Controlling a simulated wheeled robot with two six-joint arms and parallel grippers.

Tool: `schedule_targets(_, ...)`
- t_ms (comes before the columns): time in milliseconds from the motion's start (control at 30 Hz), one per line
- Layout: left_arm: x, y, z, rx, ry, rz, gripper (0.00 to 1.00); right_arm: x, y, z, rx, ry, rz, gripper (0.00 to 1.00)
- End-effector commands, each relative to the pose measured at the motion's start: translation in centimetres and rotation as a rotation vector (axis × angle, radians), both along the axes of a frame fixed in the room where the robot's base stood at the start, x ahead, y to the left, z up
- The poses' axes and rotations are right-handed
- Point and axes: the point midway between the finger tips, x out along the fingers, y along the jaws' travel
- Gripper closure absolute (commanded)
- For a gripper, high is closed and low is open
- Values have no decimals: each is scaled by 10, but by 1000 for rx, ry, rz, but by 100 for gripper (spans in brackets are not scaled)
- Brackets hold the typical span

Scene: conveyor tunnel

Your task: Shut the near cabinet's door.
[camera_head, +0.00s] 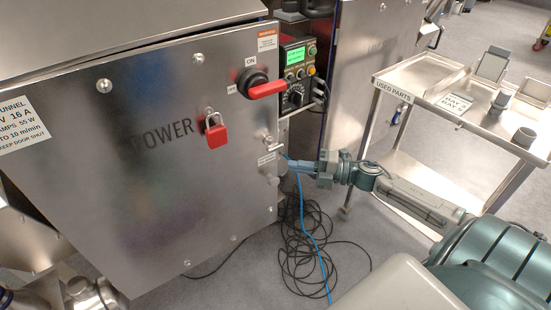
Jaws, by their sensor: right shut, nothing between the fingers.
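The near cabinet's steel door (130,200) fills the left half of the head view, with "POWER" printed on it. A red rotary handle (266,88) sits near its upper right, beside the word "ON". A red padlock (214,135) hangs below and left of that handle. A small knob (271,181) is near the door's right edge. I cannot tell whether the door is flush with its frame. My right gripper (292,163) is shut and empty, close to the door's right edge; contact is not clear. My left gripper is not in view.
A control box (296,70) with a green screen is beside the door's upper right. Loose black cables (305,245) and a blue cable lie on the floor below my right gripper. A used-parts cart (425,78) stands at the right. Another steel cabinet (365,75) is behind.

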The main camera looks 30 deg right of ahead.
Motion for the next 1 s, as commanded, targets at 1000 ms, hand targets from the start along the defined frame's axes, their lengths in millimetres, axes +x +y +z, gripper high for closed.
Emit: schedule_targets(1000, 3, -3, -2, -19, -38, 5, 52, 69, 29, 0, 0, 1, -1, 100)
